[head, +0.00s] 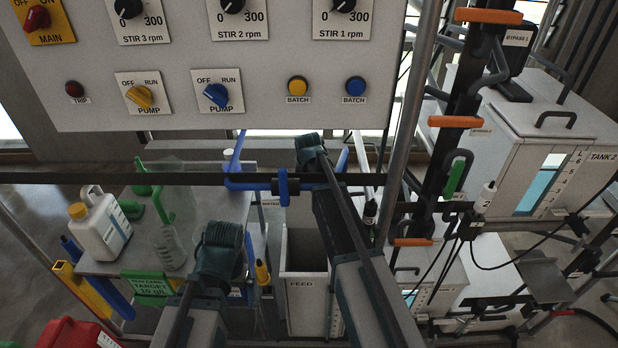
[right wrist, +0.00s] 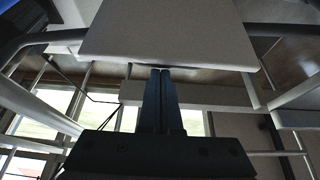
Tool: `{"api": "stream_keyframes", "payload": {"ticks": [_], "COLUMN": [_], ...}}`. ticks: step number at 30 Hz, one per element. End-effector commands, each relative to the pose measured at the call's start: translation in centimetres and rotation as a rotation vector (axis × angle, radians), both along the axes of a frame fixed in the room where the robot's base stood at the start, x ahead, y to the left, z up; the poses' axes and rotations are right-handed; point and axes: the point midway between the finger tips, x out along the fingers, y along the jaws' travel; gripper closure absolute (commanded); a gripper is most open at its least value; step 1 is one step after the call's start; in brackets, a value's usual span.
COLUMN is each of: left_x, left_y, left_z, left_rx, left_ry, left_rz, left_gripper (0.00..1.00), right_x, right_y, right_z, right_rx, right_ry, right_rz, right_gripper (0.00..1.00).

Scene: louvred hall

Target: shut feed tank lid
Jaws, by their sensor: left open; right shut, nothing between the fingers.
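The feed tank (head: 307,318), a pale box labelled FEED, stands low in the middle of the head view. Its top looks open, with a dark inside showing. I cannot clearly make out its lid; my right arm covers part of that area. My left gripper (head: 221,236) is open, to the left of the tank and above the bench side. My right gripper (head: 309,142) is above and beyond the tank, close under the control panel. In the right wrist view its fingers (right wrist: 161,88) are shut and empty, below a flat pale panel.
The control panel (head: 230,112) with knobs spans the top. A bench with a white jug (head: 100,225) is at left. Tank 2 (head: 560,165) and a dark post with orange clips (head: 455,121) are at right.

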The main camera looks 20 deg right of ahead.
Motion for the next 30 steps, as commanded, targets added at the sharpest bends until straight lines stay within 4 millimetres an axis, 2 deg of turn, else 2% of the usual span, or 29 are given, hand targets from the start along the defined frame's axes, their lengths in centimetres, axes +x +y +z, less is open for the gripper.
{"api": "stream_keyframes", "payload": {"ticks": [19,30], "left_x": [0.0,0.0], "left_y": [0.0,0.0], "left_z": [-0.6,-1.5], "left_rx": [0.0,0.0], "left_ry": [0.0,0.0], "left_rz": [0.0,0.0], "left_gripper": [0.0,0.0], "right_x": [-1.7,-3.7], "right_y": [0.4,1.0], "right_z": [0.3,0.5], "right_rx": [-0.025,-0.052], "right_ry": [-0.084,-0.174], "right_rz": [-0.001,-0.001], "right_gripper": [1.0,1.0]}}
